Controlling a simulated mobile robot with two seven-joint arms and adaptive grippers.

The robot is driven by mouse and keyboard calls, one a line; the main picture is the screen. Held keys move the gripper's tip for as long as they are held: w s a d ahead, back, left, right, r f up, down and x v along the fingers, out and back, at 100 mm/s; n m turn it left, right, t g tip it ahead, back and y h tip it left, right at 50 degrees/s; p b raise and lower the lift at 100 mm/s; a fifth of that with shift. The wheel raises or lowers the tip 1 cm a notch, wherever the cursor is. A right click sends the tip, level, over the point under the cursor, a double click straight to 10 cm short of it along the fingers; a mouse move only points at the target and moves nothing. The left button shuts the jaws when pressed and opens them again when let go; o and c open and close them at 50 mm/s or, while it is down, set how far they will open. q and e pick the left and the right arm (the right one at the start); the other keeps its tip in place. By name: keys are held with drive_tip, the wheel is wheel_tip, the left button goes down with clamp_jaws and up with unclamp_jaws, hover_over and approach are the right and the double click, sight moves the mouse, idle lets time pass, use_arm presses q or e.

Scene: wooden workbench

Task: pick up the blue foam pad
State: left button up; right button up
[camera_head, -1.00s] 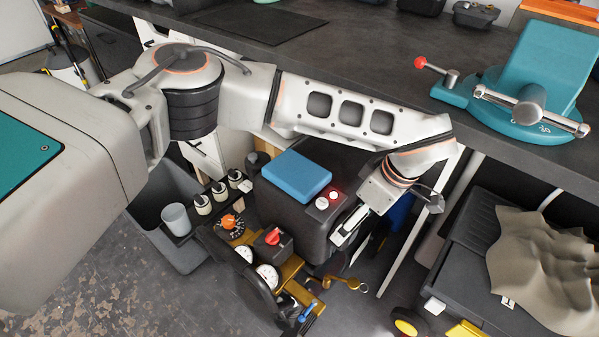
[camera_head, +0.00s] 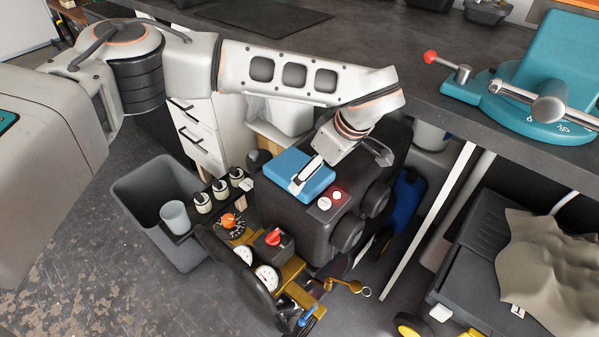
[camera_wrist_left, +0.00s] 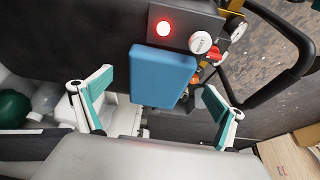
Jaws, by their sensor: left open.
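The blue foam pad (camera_head: 291,172) lies flat on top of a dark machine housing (camera_head: 300,215) in the head view. In the left wrist view the pad (camera_wrist_left: 160,76) shows between and beyond the two fingers, nearer the camera's top edge. My left gripper (camera_head: 298,186) is over the pad's right part in the head view, its fingers covering part of it. In the left wrist view my left gripper (camera_wrist_left: 158,103) is open, with teal-lined fingers spread on both sides of the pad and nothing between them gripped. Whether a finger touches the pad cannot be told. My right gripper is not seen.
A red-lit button (camera_head: 337,195) and a white knob (camera_head: 324,203) sit beside the pad. A panel with gauges (camera_head: 267,277) and a red knob (camera_head: 273,238) stands in front. The workbench (camera_head: 350,45) is behind, with a teal vise (camera_head: 545,85) at right.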

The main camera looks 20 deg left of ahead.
use_arm(q)
drive_tip(key=shift+w+a+f, duration=0.15)
drive_tip(key=shift+w+a, duration=0.05)
drive_tip(key=shift+a, duration=0.3)
drive_tip(key=shift+w+a+f, duration=0.15)
drive_tip(key=shift+a, duration=0.3)
drive_tip(key=shift+b+x, duration=0.5)
drive_tip(key=shift+x, duration=0.7)
drive_tip(key=shift+f, duration=0.2)
drive_tip(key=shift+w+r, duration=0.1)
drive_tip(key=shift+r, duration=0.05)
drive_tip(key=c, duration=1.2)
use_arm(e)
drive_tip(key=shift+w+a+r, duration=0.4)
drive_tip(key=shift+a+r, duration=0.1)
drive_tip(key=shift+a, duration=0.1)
